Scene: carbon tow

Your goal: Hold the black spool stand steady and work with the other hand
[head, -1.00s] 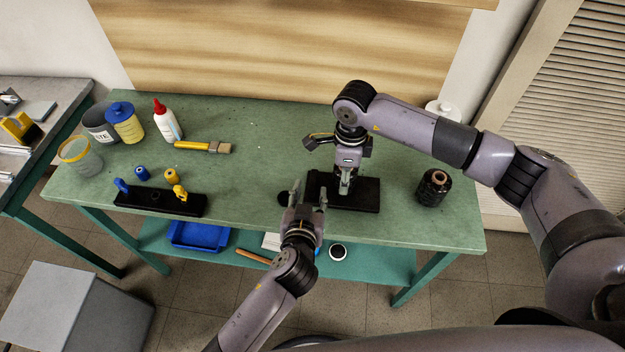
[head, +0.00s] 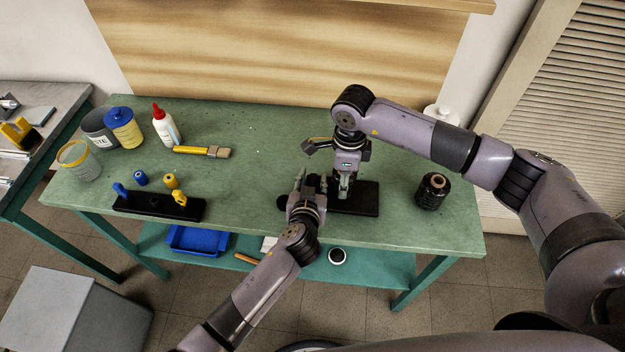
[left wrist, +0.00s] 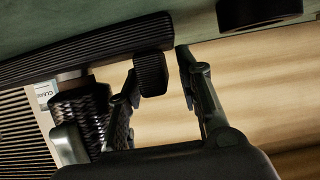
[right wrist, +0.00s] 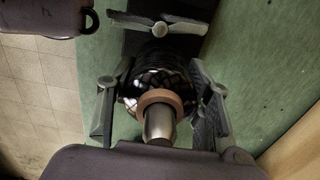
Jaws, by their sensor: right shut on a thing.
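The black spool stand (head: 366,202) has a flat base on the bench. Its ridged edge shows in the left wrist view (left wrist: 60,52). My right gripper (head: 345,190) comes down over the stand from above. In the right wrist view its fingers (right wrist: 160,100) are shut on a glossy black spool (right wrist: 155,65) with a brown core around a metal post (right wrist: 158,124). My left gripper (head: 310,183) is at the left end of the base.
A second black spool (head: 432,191) stands to the right. A small black round thing (head: 283,202) is beside my left gripper. A yellow brush (head: 202,152), a glue bottle (head: 166,126) and a black rack (head: 158,206) are at left. The bench centre-left (head: 255,180) is clear.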

